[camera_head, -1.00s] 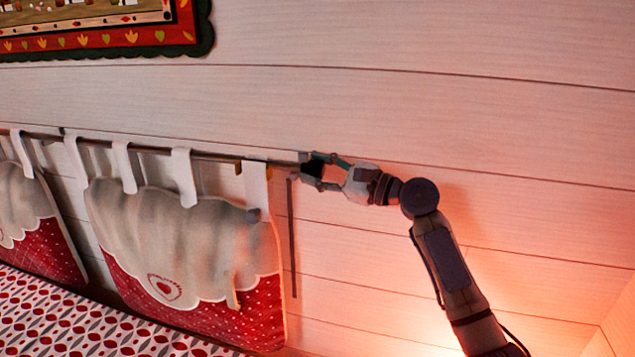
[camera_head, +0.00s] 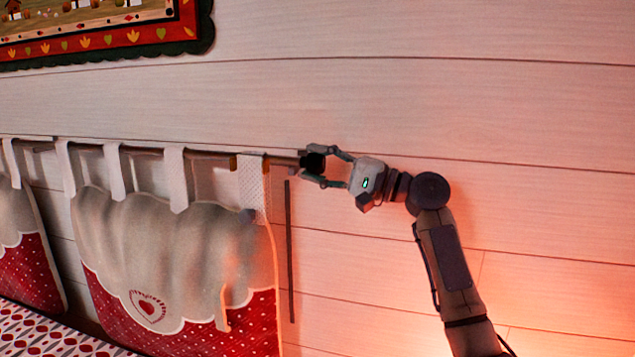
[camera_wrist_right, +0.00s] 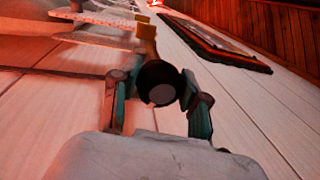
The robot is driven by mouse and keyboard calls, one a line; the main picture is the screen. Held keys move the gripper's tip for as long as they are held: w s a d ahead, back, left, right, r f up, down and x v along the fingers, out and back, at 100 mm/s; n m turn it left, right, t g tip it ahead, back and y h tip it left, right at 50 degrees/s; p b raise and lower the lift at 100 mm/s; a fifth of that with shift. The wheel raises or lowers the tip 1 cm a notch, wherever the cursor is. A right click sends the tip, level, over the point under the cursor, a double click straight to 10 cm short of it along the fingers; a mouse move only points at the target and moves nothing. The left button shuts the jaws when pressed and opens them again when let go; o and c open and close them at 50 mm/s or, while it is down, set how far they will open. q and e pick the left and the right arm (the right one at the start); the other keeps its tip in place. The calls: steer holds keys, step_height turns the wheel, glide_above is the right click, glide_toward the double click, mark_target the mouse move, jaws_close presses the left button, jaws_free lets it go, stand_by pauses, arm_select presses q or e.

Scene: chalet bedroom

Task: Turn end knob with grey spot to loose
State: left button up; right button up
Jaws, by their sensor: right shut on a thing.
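The end knob (camera_head: 314,161) is a dark round knob at the right end of the curtain-like rod (camera_head: 215,156) on the wall. In the right wrist view the knob (camera_wrist_right: 158,84) shows end-on, with a grey spot (camera_wrist_right: 161,94) on its face, in the lower part. My right gripper (camera_head: 312,166) reaches it from the right. Its two fingers are on either side of the knob and shut on it; in the right wrist view the gripper (camera_wrist_right: 158,92) straddles it too. My left gripper is not in view.
Fabric cushions (camera_head: 180,260) with white tabs hang from the rod, left of the knob. A patterned bed cover (camera_head: 50,335) lies below. A framed picture (camera_head: 100,25) hangs at upper left. The plank wall right of the knob is otherwise bare.

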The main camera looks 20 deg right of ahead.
steer(key=n+b, duration=0.2)
steer(key=n, duration=0.1)
steer(key=shift+f+g+y, duration=0.2)
steer(key=shift+g+y, duration=0.1)
steer(key=shift+g, duration=0.1)
steer(key=shift+r+n+g+b, duration=0.1)
steer(key=shift+n+g+b, duration=0.5)
steer(key=shift+n, duration=1.2)
steer(key=o, duration=1.2)
steer(key=shift+c, duration=0.2)
steer(key=v, duration=0.7)
steer(key=shift+d, duration=0.2)
